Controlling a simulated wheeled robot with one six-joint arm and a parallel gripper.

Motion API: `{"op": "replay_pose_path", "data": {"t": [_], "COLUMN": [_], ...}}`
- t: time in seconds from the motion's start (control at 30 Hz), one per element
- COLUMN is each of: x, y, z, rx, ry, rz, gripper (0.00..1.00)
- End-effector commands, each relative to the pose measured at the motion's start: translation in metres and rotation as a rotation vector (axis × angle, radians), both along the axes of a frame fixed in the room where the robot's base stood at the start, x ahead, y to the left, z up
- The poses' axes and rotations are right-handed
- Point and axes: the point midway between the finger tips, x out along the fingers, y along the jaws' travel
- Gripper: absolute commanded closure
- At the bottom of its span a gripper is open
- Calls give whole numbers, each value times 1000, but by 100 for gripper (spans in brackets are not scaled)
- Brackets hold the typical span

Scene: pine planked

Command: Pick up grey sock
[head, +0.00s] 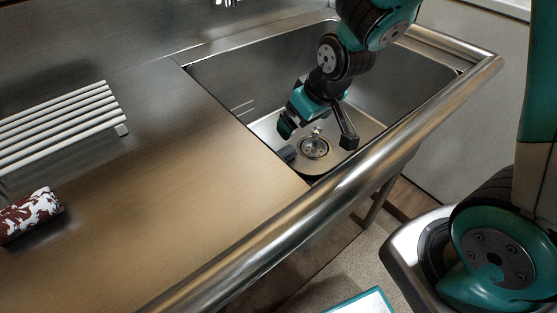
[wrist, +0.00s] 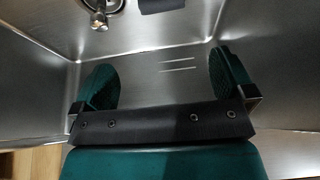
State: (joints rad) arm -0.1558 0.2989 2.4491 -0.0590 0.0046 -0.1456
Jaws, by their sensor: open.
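A small dark grey item, seemingly the grey sock (head: 288,153), lies on the sink floor beside the drain, near the sink's left wall. It also shows in the wrist view as a grey piece (wrist: 162,5), cut off by the top edge. My gripper (head: 317,131) is down inside the sink with its jaws spread wide and empty. In the wrist view, my gripper's two green-padded fingers (wrist: 163,78) have only bare steel between them. The sock lies beyond the fingertips, not between them.
The steel sink's walls (head: 238,82) surround my gripper. The drain (head: 314,147) has a small metal knob, also in the wrist view (wrist: 99,18). A thick rail (head: 330,190) runs along the front. A white slatted rack (head: 60,122) and a red-and-white roll (head: 30,214) sit on the left counter.

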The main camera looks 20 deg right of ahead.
Motion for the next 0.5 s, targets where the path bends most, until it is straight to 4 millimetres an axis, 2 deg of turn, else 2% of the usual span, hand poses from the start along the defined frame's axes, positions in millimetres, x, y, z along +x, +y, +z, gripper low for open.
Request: {"op": "replay_pose_path", "data": {"t": [0.17, 0.5], "x": [5, 32], "y": [0, 10], "z": [-19, -90], "rx": [0, 0], "ry": [4, 4], "rz": [-4, -1], "gripper": [0, 0]}}
